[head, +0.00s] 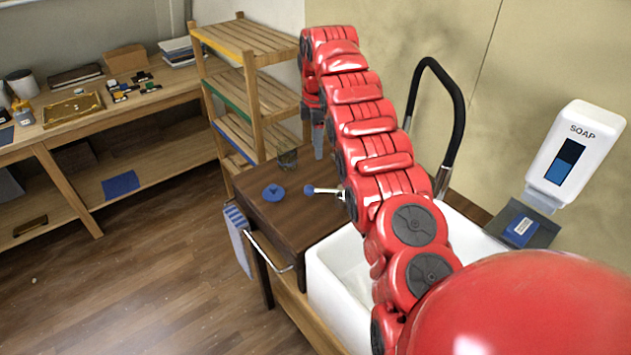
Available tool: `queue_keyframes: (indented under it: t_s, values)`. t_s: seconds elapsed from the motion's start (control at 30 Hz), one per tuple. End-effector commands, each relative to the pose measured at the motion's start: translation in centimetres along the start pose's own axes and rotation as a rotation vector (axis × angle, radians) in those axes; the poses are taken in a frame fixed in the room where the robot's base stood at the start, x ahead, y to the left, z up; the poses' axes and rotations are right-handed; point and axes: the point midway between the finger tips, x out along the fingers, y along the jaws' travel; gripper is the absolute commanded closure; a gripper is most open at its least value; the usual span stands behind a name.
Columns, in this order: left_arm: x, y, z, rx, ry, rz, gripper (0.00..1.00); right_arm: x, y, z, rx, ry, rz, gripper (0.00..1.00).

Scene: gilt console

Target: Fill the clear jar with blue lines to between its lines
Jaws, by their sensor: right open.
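A small clear jar (287,158) stands upright at the far edge of the dark wood counter (300,225). It is small in view, and I cannot make out its lines or any water in it. My right arm reaches up across the picture. My right gripper (318,142) hangs fingers down, just right of the jar and apart from it. It is open, and nothing shows between its fingers. A tap with a black arched spout (440,85) stands behind my arm. The white sink (335,285) is partly hidden by my arm. My left gripper is out of view.
A blue disc (273,193) and a blue-knobbed lever (322,190) are on the counter. A striped towel (237,238) hangs at its left side. A slatted wooden shelf (250,90) stands behind. A soap dispenser (575,155) is at right. The floor at left is clear.

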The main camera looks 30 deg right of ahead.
Motion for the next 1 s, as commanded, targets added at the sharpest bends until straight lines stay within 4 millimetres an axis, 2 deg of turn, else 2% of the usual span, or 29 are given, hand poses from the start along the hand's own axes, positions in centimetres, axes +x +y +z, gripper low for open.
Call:
queue_keyframes:
  t_s: [0.1,0.43,0.6,0.8,1.0]
  values:
    - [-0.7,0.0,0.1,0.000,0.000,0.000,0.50,2.3,0.0,0.2,0.003,0.000,-0.001,0.52]
    - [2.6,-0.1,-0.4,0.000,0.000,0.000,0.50,9.7,0.0,-0.1,0.002,0.003,-0.002,0.52]
    - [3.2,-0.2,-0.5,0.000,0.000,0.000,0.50,13.7,0.0,-0.3,-0.001,0.002,0.001,0.52]
    - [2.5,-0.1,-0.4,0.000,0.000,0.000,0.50,15.6,0.2,-0.2,0.001,0.003,0.006,0.52]
    - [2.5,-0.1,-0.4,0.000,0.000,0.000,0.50,16.2,0.2,-0.1,0.003,0.002,0.005,0.52]
